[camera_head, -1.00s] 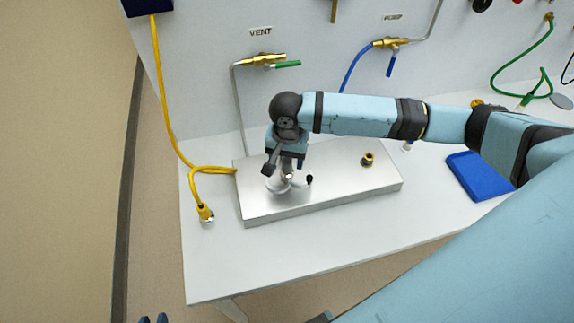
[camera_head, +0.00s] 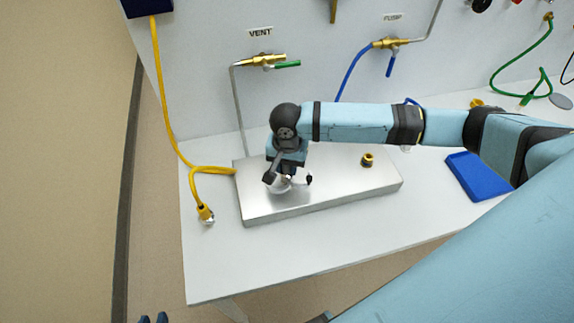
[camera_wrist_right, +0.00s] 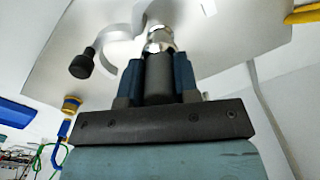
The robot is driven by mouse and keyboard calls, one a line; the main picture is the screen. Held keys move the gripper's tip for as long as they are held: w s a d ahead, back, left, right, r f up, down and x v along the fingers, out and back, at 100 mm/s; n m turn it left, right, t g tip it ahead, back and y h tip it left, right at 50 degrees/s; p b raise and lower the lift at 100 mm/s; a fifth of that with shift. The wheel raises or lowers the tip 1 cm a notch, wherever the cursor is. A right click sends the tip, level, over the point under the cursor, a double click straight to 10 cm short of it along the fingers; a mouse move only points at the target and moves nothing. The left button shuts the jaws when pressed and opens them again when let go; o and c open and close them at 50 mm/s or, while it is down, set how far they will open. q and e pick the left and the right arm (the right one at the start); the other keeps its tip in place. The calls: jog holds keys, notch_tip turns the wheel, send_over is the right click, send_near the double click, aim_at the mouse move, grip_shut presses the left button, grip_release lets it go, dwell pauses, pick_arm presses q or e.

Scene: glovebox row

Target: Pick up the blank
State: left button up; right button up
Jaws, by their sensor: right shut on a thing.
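The blank appears to be the dark grey cylinder (camera_wrist_right: 158,78) between the blue fingers of my right gripper (camera_wrist_right: 158,66) in the right wrist view. The gripper is shut on it. A shiny metal fitting (camera_wrist_right: 158,40) is right at its tip, with a curved silver clamp (camera_wrist_right: 118,36) and black knob (camera_wrist_right: 81,64) beside it. In the head view my right gripper (camera_head: 284,178) is low over the left part of the metal plate and hides the blank; the black knob (camera_head: 309,180) shows beside it. Only the tips of my left gripper (camera_head: 153,319) show at the bottom edge, apart and empty.
The metal plate (camera_head: 340,190) lies on the white bench (camera_head: 240,265). A brass fitting (camera_head: 367,160) stands on its right part. A blue tray (camera_head: 475,176) lies to the right. A yellow cable (camera_head: 180,148) hangs at the left. The front of the bench is clear.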

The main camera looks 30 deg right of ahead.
notch_tip(320, 180, up, 20)
jog(key=shift+b, duration=0.3)
jog(key=shift+d, duration=0.1)
